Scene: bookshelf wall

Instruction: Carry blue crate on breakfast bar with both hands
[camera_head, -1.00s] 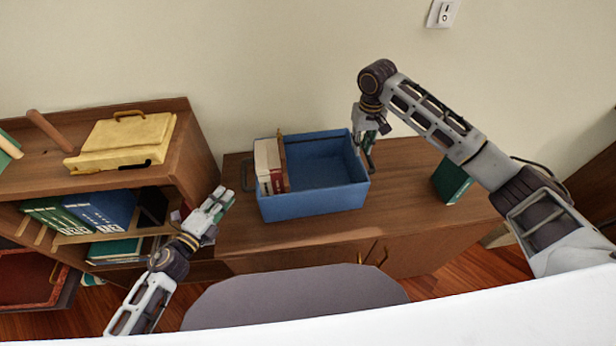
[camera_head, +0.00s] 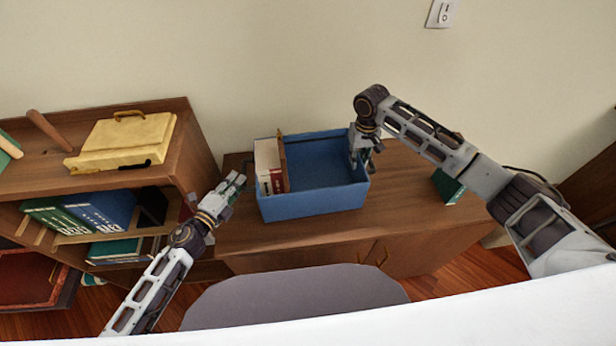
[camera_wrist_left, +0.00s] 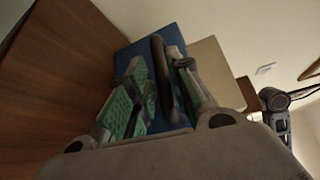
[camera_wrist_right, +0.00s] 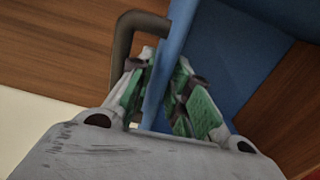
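The blue crate (camera_head: 312,203) stands upright on the wooden bar (camera_head: 290,235), with books (camera_head: 269,170) in its left part. My left gripper (camera_head: 239,183) is at the crate's left end. In the left wrist view its green-padded fingers (camera_wrist_left: 162,90) are open, with the dark crate handle (camera_wrist_left: 160,65) between them. My right gripper (camera_head: 364,158) is at the crate's right end. In the right wrist view its fingers (camera_wrist_right: 165,80) are apart and straddle the blue end wall (camera_wrist_right: 172,50). The right dark handle (camera_wrist_right: 128,38) is beside that wall, partly hidden by a finger.
A green book (camera_head: 449,186) stands on the bar at the right, partly behind my right arm. A bookshelf (camera_head: 185,150) with books and a yellow case (camera_head: 125,142) is at the left. A grey rounded seat (camera_head: 295,300) is in front. The wall rises behind.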

